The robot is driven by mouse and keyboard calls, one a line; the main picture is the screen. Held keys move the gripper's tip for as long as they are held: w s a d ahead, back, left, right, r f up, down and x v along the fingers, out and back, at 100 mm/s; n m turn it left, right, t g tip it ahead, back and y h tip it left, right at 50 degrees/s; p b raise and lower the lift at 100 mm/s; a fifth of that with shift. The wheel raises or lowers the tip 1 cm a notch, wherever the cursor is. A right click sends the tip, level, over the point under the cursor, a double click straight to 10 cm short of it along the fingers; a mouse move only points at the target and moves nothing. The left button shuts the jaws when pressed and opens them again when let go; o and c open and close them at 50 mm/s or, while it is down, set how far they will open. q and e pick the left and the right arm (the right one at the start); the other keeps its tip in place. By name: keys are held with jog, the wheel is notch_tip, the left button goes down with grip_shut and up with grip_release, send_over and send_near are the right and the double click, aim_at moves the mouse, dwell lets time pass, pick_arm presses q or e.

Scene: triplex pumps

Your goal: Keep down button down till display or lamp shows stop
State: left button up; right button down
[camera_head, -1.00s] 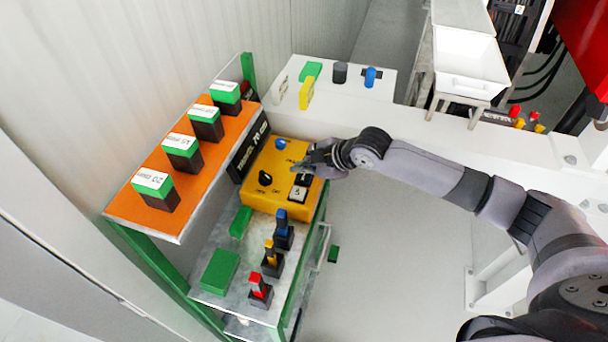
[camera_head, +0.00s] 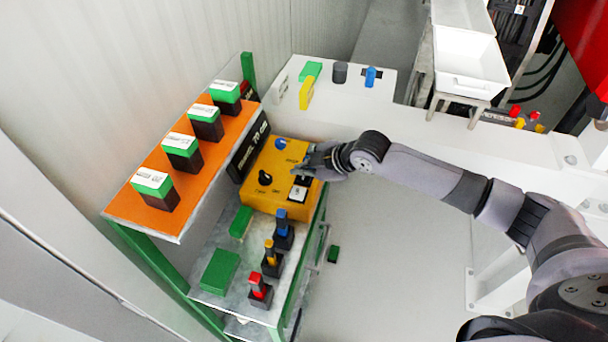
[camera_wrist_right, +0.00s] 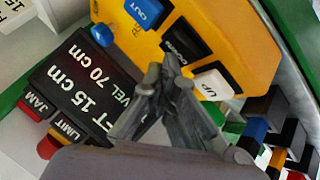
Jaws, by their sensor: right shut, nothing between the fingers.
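The yellow control box (camera_head: 257,190) stands on a shelf unit. Its black DOWN button (camera_wrist_right: 187,42) and white UP button (camera_wrist_right: 213,85) show in the wrist view. My right gripper (camera_head: 304,170) is over the button side of the box. In the wrist view the right gripper (camera_wrist_right: 173,68) is shut and empty, with its tips beside the DOWN button; contact cannot be told. The black display (camera_wrist_right: 90,75) reads "70 cm" and "15 cm", partly hidden by the gripper. A red lamp (camera_wrist_right: 47,147) is near the LIMIT and JAM labels. My left gripper is out of view.
A blue OUT button (camera_wrist_right: 145,12) and a black knob (camera_head: 265,177) are also on the box. An orange shelf (camera_head: 170,215) with several green-topped blocks is at the left. Red, yellow and blue-topped switches stand below. Free floor (camera_head: 390,250) lies to the right.

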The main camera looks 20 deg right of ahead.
aim_at(304, 178)
jog(key=shift+f, duration=0.55)
dwell(3.2)
jog(key=shift+r, duration=0.1)
dwell(1.6)
jog(key=shift+r+p, duration=0.8)
jog(key=shift+r, duration=0.15)
notch_tip(304, 178, up, 5)
jog(key=p, duration=0.4)
jog(key=shift+r+p, duration=0.1)
jog(key=shift+p, duration=0.3)
jog(key=shift+s+d+f, duration=0.1)
jog(key=shift+f, duration=0.1)
